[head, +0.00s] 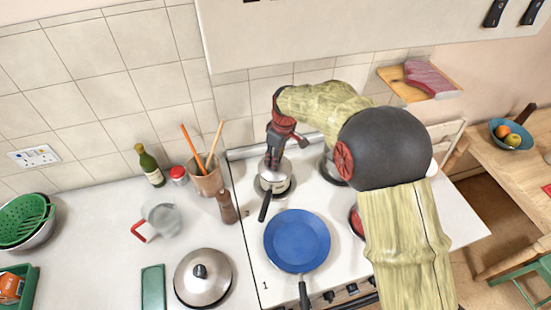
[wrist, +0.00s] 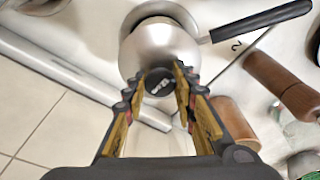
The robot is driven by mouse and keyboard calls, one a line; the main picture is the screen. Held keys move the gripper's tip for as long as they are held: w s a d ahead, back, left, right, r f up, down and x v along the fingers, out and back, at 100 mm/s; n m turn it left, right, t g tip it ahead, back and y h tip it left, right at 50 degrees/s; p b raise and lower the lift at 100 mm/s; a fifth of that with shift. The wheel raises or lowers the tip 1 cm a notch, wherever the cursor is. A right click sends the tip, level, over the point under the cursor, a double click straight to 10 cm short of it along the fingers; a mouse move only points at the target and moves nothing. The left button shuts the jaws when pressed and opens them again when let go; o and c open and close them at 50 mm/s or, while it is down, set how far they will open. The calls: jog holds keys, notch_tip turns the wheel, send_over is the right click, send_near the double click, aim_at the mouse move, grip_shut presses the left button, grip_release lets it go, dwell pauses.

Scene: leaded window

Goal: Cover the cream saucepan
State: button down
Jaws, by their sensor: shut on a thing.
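The cream saucepan (head: 278,187) stands on the back left of the stove, its black handle (head: 264,207) pointing toward the front; the handle also shows in the wrist view (wrist: 262,20). My gripper (head: 273,163) is above the pan, pointing down. In the wrist view my gripper (wrist: 160,80) is shut on the black knob of a small silver lid (wrist: 160,48). The lid is over the pan and hides most of it. I cannot tell whether it rests on the rim or hovers just above. A larger silver lid (head: 202,283) with a black knob lies on the counter.
A blue frying pan (head: 297,240) is on the stove in front of the saucepan. A wooden mill (head: 227,207) and a utensil pot (head: 206,181) stand close to the left. A glass jug (head: 163,218) and green bottle (head: 151,168) are on the counter. The tiled wall is close behind.

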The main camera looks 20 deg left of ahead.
jog(key=shift+f, duration=0.5)
dwell(0.9)
jog(key=c, duration=1.4)
grip_release()
jog(key=shift+o, duration=1.3)
jog(key=o, duration=0.3)
jog(key=shift+o, duration=0.2)
jog(key=shift+r, duration=0.1)
